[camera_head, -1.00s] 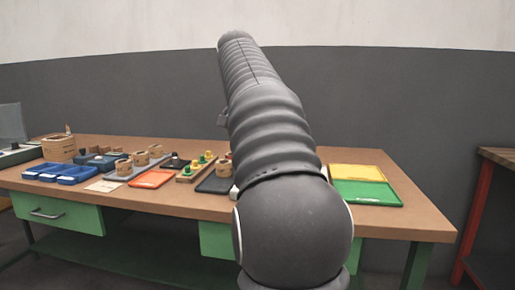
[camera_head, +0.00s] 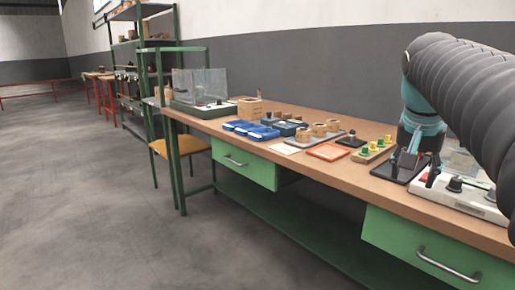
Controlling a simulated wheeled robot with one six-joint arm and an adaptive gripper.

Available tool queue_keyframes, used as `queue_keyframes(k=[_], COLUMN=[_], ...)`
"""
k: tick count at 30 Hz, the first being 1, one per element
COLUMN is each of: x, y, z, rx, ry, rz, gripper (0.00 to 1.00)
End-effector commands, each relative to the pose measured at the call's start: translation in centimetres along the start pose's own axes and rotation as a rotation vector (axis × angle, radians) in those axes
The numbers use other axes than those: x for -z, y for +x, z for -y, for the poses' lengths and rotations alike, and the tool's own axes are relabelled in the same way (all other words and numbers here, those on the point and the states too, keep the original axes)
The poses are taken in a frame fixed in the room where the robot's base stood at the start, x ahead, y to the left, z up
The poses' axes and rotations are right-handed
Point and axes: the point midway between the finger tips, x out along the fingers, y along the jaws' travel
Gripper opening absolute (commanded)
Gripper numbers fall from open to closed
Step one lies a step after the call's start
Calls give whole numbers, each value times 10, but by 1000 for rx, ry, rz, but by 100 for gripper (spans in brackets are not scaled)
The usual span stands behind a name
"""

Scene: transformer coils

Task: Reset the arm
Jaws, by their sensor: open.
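My arm (camera_head: 470,95), in a dark ribbed sleeve, comes in from the right edge and bends down at a teal wrist. My gripper (camera_head: 408,158) hangs below it, pointing down over the right part of the workbench, above or at a black tray (camera_head: 397,172). It looks open, and I see nothing held. The arm hides part of the bench's right end. Whether the fingertips touch the tray I cannot tell.
The wooden workbench (camera_head: 345,178) holds blue bins (camera_head: 250,129), an orange tray (camera_head: 328,151), coils (camera_head: 319,130), a rack of green and yellow pieces (camera_head: 374,150) and a white panel with knobs (camera_head: 462,193). A chair (camera_head: 188,145) and shelving stand left. Floor at left is clear.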

Motion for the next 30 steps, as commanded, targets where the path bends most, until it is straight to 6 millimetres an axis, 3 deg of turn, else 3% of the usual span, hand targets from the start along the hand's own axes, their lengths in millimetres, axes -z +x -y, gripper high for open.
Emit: queue_keyframes(k=[1,12,18,23,30], x=[-23,-180,-250,-277,-282], y=[3,57,92,108,112], z=[6,25,22,19,19], rx=[25,197,267,293,298], ry=[-54,-414,-555,-609,-620], rz=[-4,-43,-67,-78,-79], gripper=[52,52,52,52,52])
